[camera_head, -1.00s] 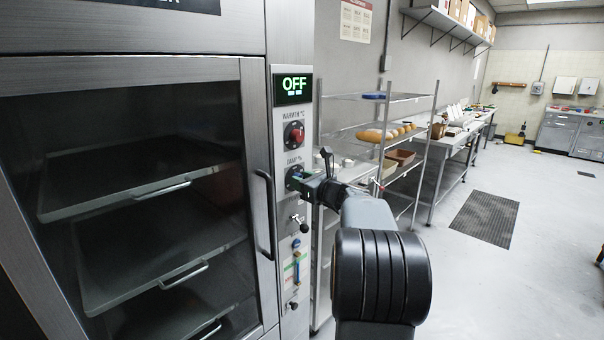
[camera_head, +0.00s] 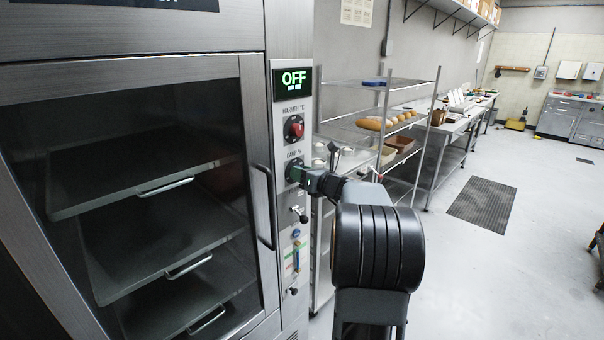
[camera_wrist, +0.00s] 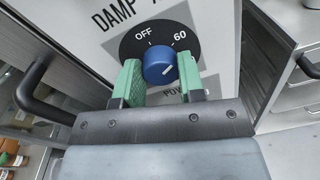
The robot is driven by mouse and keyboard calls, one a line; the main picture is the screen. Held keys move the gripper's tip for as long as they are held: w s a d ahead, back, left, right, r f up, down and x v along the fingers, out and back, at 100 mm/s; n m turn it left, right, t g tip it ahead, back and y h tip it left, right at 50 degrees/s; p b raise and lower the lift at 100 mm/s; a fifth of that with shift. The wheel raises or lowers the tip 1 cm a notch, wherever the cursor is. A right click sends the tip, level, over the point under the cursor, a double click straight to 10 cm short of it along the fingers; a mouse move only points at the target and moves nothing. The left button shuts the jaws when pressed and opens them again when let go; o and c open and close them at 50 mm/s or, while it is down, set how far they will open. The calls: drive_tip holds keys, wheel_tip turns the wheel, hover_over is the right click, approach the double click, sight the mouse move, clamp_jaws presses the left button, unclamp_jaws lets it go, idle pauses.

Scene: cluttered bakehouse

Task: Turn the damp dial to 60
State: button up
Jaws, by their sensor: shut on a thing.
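The damp dial (camera_wrist: 158,63) is a blue knob on a black round plate marked OFF at upper left and 60 at upper right in the wrist view. Its pale pointer mark lies on the lower right of the knob, below the 60 print. My gripper (camera_wrist: 159,70) has its green fingers on both sides of the knob, shut on it. In the head view my gripper (camera_head: 303,175) reaches the control panel (camera_head: 294,222) at the damp dial, and mostly hides the knob. The display (camera_head: 292,81) above reads OFF.
The red warmth dial (camera_head: 294,128) sits just above. A small lever (camera_head: 301,215) is below. The cabinet's glass door (camera_head: 160,190) is at left, with its black handle (camera_head: 267,208) close to the panel. A wire rack (camera_head: 425,140) stands right behind my arm; floor is open at right.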

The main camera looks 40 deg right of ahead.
drive_tip(key=shift+f, duration=0.15)
drive_tip(key=o, duration=0.9)
drive_tip(key=s, duration=0.4)
drive_tip(key=s+d+b, duration=0.1)
drive_tip(key=s, duration=0.4)
drive_tip(key=s+d+b, duration=0.1)
drive_tip(key=s, duration=0.3)
drive_tip(key=shift+s+r, duration=0.35)
drive_tip(key=shift+r, duration=0.05)
